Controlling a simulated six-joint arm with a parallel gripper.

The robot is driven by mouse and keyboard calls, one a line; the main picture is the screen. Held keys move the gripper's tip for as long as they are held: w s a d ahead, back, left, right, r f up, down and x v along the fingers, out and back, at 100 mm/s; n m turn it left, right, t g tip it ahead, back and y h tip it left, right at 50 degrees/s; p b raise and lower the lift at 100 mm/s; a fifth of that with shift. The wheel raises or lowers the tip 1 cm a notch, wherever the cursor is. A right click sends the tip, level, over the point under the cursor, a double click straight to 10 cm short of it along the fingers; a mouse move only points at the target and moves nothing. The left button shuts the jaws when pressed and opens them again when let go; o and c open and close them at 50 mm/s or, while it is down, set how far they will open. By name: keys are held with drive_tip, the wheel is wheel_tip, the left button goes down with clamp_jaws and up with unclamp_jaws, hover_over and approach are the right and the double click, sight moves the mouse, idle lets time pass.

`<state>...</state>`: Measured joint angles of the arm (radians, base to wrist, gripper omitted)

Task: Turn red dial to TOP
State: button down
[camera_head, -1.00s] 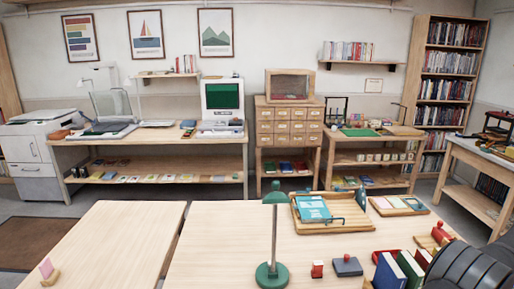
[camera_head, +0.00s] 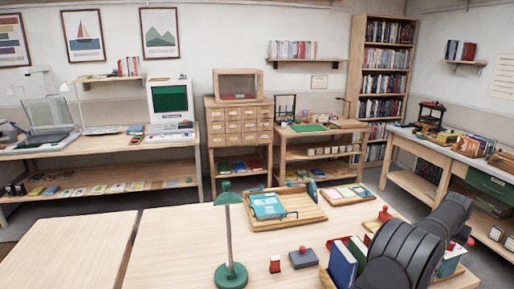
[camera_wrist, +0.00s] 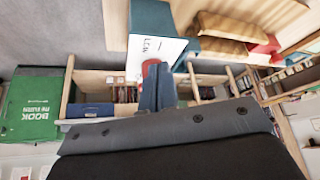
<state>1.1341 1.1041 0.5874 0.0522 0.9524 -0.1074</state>
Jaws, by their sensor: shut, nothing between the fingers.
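I cannot make out the red dial for certain in either view. In the wrist view, my gripper (camera_wrist: 157,82) is shut and empty, its dark blue-grey fingers pointing up the picture. A small red patch (camera_wrist: 149,68) shows just behind the fingers, partly hidden by them; I cannot tell what it is or whether they touch it. A white sheet or panel with dark lettering (camera_wrist: 152,48) lies beyond. In the head view, my dark arm fills the lower right and the gripper cannot be made out.
The near table (camera_head: 170,255) carries a green lamp (camera_head: 230,272), a wooden tray (camera_head: 300,217), a small red block (camera_head: 275,265), a blue block with a red knob (camera_head: 303,258) and upright books (camera_head: 342,264). The table's left part is clear. A workbench (camera_head: 425,152) stands at the right.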

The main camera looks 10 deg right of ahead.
drive_tip(key=shift+r, duration=2.85)
drive_tip(key=shift+s, duration=0.1)
drive_tip(key=shift+s+d+f, duration=0.3)
drive_tip(key=shift+s+f, duration=0.05)
drive_tip(key=shift+f, duration=0.65)
drive_tip(key=shift+s+d+f, duration=0.25)
drive_tip(key=shift+s+f, duration=0.1)
drive_tip(key=shift+f, duration=0.7)
drive_tip(key=shift+s+d+f, duration=0.3)
drive_tip(key=shift+s+f, duration=0.05)
drive_tip(key=shift+f, duration=0.65)
drive_tip(key=shift+w+d+r, duration=0.1)
drive_tip(key=shift+w+d, duration=0.05)
drive_tip(key=shift+w, duration=0.1)
